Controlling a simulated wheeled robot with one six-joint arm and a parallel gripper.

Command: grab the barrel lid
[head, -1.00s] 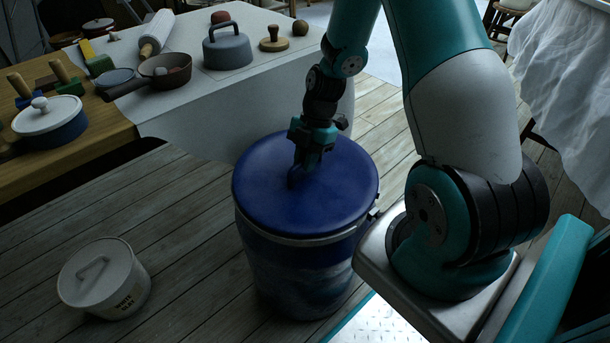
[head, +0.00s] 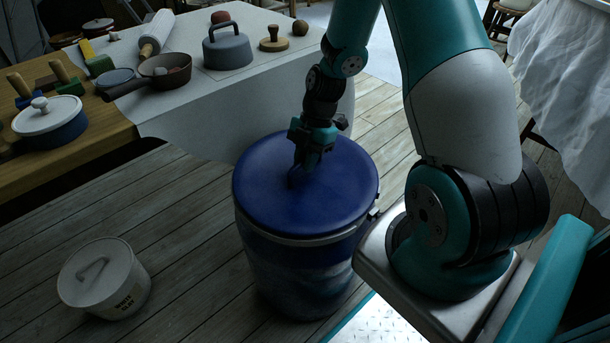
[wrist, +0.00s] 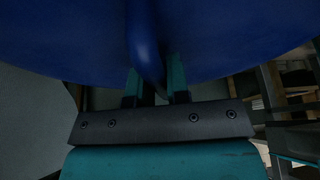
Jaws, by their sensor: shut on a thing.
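The blue barrel (head: 300,270) stands on the plank floor. Its dark blue round lid (head: 320,205) sits on top, with a metal band around the rim. My gripper (head: 302,172) points down at the lid, left of its middle. In the wrist view the gripper (wrist: 155,88) has its teal fingers on both sides of a blue raised grip (wrist: 143,45) on the lid (wrist: 60,35), shut on it. In the head view my gripper mostly hides this grip.
A white lidded bucket (head: 105,280) stands on the floor at the left. A wooden table (head: 100,140) and a cloth-covered table (head: 200,120) behind hold pots, a pan (head: 160,72) and tools. White cloth (head: 565,90) hangs at the right.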

